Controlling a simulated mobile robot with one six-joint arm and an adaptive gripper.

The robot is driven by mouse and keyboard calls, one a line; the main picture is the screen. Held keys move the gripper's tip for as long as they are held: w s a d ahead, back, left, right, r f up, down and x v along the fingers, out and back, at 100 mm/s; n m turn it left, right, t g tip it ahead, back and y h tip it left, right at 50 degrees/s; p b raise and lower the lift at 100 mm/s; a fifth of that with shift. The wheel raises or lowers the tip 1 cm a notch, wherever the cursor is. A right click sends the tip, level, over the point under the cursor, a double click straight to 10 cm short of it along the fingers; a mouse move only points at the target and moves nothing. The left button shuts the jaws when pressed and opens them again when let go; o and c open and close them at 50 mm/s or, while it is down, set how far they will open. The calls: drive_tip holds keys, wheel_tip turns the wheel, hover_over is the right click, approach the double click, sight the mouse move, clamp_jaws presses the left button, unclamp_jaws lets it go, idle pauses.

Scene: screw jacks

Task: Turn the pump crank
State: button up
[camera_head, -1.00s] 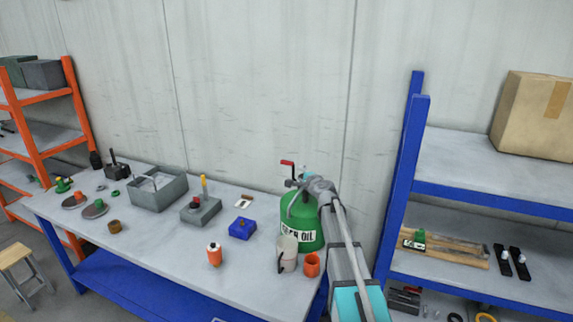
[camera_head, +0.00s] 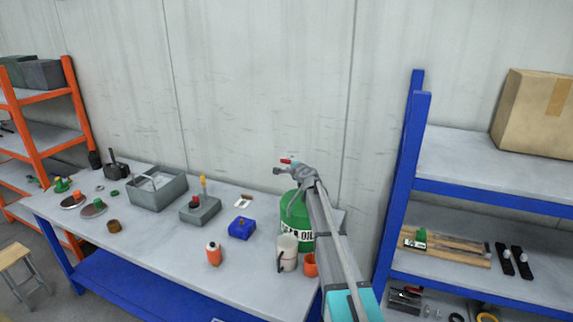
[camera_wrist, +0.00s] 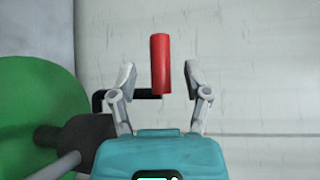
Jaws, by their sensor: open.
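The pump crank's red handle (camera_wrist: 161,64) stands upright between the two open fingers of my gripper (camera_wrist: 164,82) in the wrist view. Gaps show between the handle and both fingers. The black crank arm (camera_wrist: 105,97) runs behind the left finger to the dark pump head (camera_wrist: 80,138) at the left. The green oil drum (camera_wrist: 38,105) is behind it. In the head view the drum (camera_head: 292,205) stands at the table's right end, and my gripper (camera_head: 284,170) is above it. Only a bit of the red handle (camera_head: 287,161) shows there; my arm hides most of the pump.
A white jug (camera_head: 287,251) and an orange cup (camera_head: 310,265) stand in front of the drum, close to my arm. A blue block (camera_head: 242,228) and an orange bottle (camera_head: 214,254) are further left. A blue shelf upright (camera_head: 409,170) rises at the right. The wall is behind.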

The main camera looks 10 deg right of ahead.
drive_tip(key=shift+x, duration=1.4)
clamp_jaws()
